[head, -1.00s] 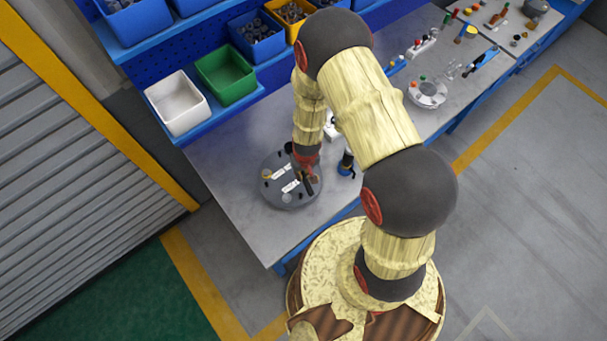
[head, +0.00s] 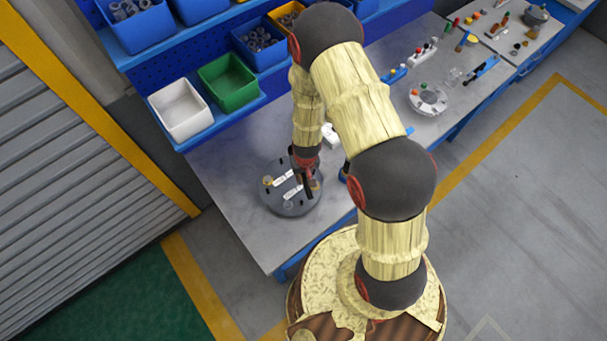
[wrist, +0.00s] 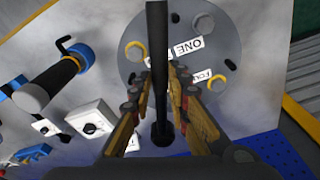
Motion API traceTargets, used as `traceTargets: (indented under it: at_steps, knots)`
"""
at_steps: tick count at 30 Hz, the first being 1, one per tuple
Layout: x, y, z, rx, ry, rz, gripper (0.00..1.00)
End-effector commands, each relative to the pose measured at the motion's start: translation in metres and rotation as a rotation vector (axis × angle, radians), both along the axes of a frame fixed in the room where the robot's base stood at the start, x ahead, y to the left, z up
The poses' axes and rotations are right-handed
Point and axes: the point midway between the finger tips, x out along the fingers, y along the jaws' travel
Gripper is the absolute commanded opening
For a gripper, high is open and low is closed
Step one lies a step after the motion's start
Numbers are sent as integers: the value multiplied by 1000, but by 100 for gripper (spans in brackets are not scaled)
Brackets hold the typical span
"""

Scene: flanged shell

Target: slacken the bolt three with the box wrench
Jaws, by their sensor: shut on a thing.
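My gripper (wrist: 164,82) is shut on a dark, straight bar, the box wrench (wrist: 157,40). The bar runs between the fingers and extends over the grey round flanged plate (wrist: 222,50). In the head view my gripper (head: 307,172) is low over the right part of the plate (head: 276,205). The wrist view shows a bolt with a yellow ring (wrist: 135,51), a plain bolt (wrist: 204,22) and another ringed bolt (wrist: 217,83). Labels reading "ONE" and partly "FOU" are visible. I cannot make out a label for bolt three, nor whether the wrench's end sits on a bolt.
White (head: 181,108) and green (head: 228,82) bins stand behind. The bench's front left is clear. A round white fixture (head: 428,101) is farther right.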

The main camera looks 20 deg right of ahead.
Motion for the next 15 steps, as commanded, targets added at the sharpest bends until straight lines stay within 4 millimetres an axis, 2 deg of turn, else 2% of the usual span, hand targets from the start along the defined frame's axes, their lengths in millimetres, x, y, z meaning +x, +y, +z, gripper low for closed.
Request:
traceTargets:
  at_steps: [15]
  knots:
    - [1, 0, -49, 0, -3, 0, 0]
